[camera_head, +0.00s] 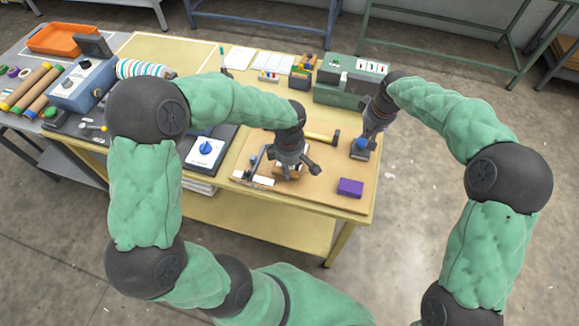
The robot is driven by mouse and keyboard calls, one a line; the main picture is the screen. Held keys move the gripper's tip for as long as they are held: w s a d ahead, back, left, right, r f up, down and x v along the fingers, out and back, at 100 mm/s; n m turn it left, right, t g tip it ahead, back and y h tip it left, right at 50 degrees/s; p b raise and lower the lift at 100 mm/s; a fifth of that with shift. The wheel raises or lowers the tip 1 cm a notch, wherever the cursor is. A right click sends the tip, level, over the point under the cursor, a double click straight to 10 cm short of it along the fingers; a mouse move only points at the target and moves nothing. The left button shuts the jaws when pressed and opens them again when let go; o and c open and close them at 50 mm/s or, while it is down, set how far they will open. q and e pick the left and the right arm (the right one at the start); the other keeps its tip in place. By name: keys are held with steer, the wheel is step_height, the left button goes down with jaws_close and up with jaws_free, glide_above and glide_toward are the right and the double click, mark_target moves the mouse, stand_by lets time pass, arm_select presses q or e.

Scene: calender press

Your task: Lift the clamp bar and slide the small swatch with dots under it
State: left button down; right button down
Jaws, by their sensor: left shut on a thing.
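My left gripper (289,165) points down over the tan work board (322,185) on the yellow table. It is shut on a small brown piece (290,175), mostly hidden under the fingers. A yellow bar with a dark end (321,137) lies behind the gripper; I cannot tell if it is the clamp bar. I cannot make out a swatch with dots.
A purple block (350,187) lies at the board's front right. A green machine (343,85) stands behind. White sheets, an orange tray (57,38) and rolls fill the back and left. The board's front middle is bare.

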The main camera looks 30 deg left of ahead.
mark_target(364, 142)
steer(key=shift+f, duration=0.45)
steer(key=shift+f, duration=1.5)
steer(key=shift+s+f, duration=0.1)
steer(key=shift+f, duration=0.1)
arm_select(q)
steer(key=shift+f, duration=0.1)
steer(key=shift+w+a+f, duration=0.2)
steer(key=shift+w+f, duration=0.2)
steer(key=shift+w, duration=0.3)
steer(key=shift+w, duration=0.1)
arm_select(e)
steer(key=shift+s, duration=0.1)
arm_select(q)
steer(key=shift+w+a+f, duration=0.1)
steer(key=shift+w+f, duration=0.1)
steer(key=shift+w, duration=0.25)
arm_select(e)
steer(key=shift+f, duration=0.1)
arm_select(q)
steer(key=shift+w+a, duration=0.1)
steer(key=shift+w, duration=0.1)
